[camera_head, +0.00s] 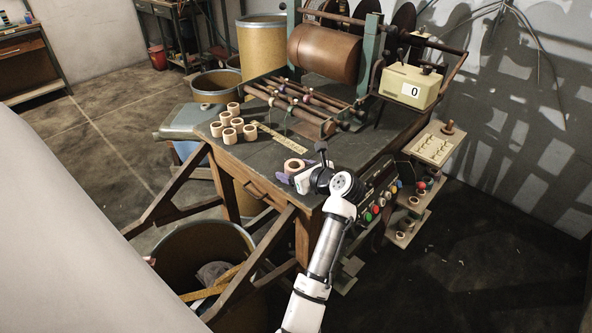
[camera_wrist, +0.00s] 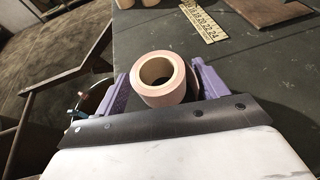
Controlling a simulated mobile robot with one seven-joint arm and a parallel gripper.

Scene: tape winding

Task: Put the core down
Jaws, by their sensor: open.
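A short cream ring-shaped core (camera_head: 294,165) with a pinkish outer side stands upright on the front part of the dark worktable (camera_head: 350,150). In the wrist view the core (camera_wrist: 160,78) is between my two purple fingers, its hole facing up. My gripper (camera_head: 297,172) is open around it, low at the table's front corner. A gap shows on the right between finger and core; contact on the left is unclear. The core's lower near side is hidden by the gripper's dark plate.
Several similar cores (camera_head: 233,130) stand at the table's left. A yellow ruler (camera_head: 283,138) lies behind the held area. The winding machine (camera_head: 325,54) and counter box (camera_head: 411,86) stand at the back. A button panel (camera_head: 377,200) is on the table's right front. A bin (camera_head: 200,250) stands below.

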